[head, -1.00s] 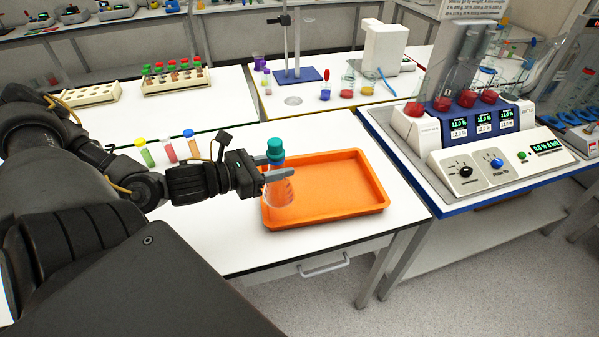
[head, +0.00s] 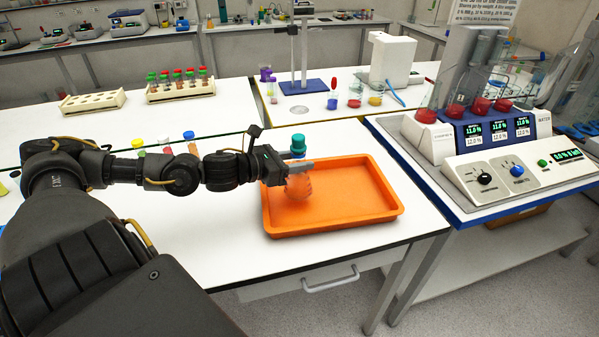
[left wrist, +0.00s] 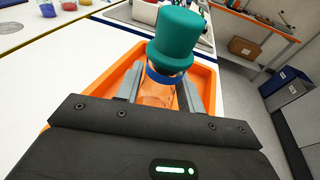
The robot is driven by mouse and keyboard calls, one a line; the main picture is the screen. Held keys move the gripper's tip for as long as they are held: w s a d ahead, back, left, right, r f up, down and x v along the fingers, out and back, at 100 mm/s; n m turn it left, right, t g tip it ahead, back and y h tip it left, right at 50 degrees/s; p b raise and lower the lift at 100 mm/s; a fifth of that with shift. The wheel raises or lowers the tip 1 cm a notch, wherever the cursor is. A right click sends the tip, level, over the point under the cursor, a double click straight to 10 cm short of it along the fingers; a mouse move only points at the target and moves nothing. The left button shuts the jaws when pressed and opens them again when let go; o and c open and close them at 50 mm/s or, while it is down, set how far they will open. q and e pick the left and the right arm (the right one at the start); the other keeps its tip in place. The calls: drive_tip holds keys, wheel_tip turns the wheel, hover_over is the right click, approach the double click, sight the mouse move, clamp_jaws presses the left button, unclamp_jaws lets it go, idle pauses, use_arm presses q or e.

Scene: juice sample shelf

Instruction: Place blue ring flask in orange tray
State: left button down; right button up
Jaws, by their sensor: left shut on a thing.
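The flask (head: 298,186) is clear glass with a teal stopper and a blue ring at its neck. My left gripper (head: 300,164) is shut on its neck, and the flask hangs upright within the outline of the orange tray (head: 370,211). Whether its base touches the tray floor I cannot tell. In the left wrist view the stopper of the flask (left wrist: 178,38) and its blue ring stand between the fingers of my left gripper (left wrist: 165,90), with the orange tray (left wrist: 207,82) below. My right gripper is not in view.
Several small capped vials (head: 190,140) lie behind my left arm. Two tube racks (head: 180,90) stand at the back left. A machine with red-filled flasks (head: 500,130) stands on the bench at the right. The rest of the tray looks empty.

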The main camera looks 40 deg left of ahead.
use_arm(q)
drive_tip(key=shift+w+f, duration=0.45)
wheel_tip(320, 180, down, 2)
drive_tip(key=shift+f+p, duration=0.1)
drive_tip(key=shift+p, duration=0.55)
drive_tip(key=shift+f, duration=0.4)
drive_tip(key=shift+f, duration=0.1)
drive_tip(key=shift+f, duration=0.15)
drive_tip(key=c, duration=0.9)
unclamp_jaws()
drive_tip(key=shift+s, duration=0.1)
